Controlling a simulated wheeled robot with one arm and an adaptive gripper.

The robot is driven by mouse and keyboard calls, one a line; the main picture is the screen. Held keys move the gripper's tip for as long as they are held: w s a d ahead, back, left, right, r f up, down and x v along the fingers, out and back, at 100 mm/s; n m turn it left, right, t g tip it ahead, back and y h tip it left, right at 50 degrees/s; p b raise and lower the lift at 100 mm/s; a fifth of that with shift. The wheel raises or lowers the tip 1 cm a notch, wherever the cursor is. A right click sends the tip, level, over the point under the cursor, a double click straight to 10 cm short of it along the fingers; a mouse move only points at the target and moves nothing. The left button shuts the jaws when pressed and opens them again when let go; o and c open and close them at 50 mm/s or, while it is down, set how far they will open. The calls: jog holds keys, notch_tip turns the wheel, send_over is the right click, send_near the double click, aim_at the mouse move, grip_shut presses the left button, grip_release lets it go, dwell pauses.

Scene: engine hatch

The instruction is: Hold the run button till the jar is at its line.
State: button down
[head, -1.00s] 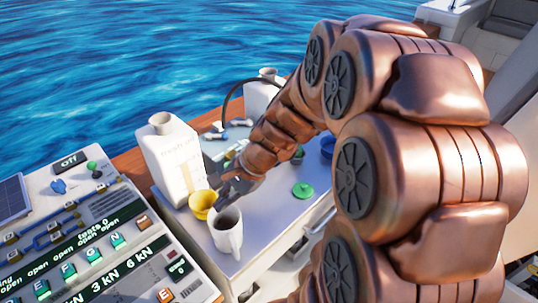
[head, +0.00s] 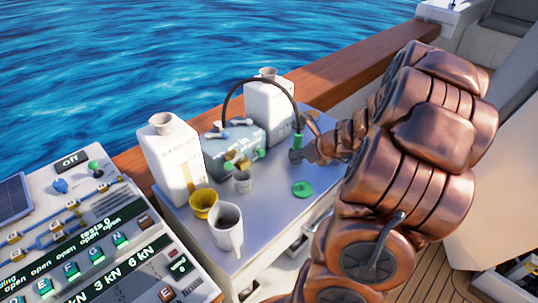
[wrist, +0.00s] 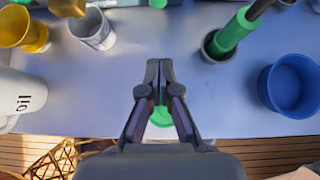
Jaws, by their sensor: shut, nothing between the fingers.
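A small pale grey jar (head: 243,182) stands on the grey bench in front of the grey-green machine (head: 234,145); it also shows at the top left of the wrist view (wrist: 94,30). Its line and fill level cannot be made out. The machine has small brown and green parts on its front; I cannot tell which is the run button. A black hose arches from the machine to a green nozzle (head: 298,138), which sits in a dark holder in the wrist view. My gripper (wrist: 158,65) is shut and empty, right of the jar, above a green disc (head: 302,189).
Another white jug (head: 268,104) is behind. A blue cup (wrist: 293,85) is at right. A control panel (head: 85,240) lies front left.

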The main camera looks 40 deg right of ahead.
aim_at(263, 152)
jog(key=x, duration=1)
jog(key=shift+s+a, duration=0.1)
jog(key=shift+a, duration=0.1)
jog(key=w, duration=0.2)
jog(key=shift+w+a+r+p, duration=0.1)
jog(key=shift+w+a+p, duration=0.05)
jog(key=shift+w+p, duration=0.2)
jog(key=shift+w+a, duration=0.1)
jog(key=shift+w, duration=0.6)
jog(key=shift+w+a+p, duration=0.1)
jog(key=shift+w+p, duration=0.4)
jog(key=shift+w, duration=0.45)
jog(key=shift+w+a+r, duration=0.1)
dwell(4.5)
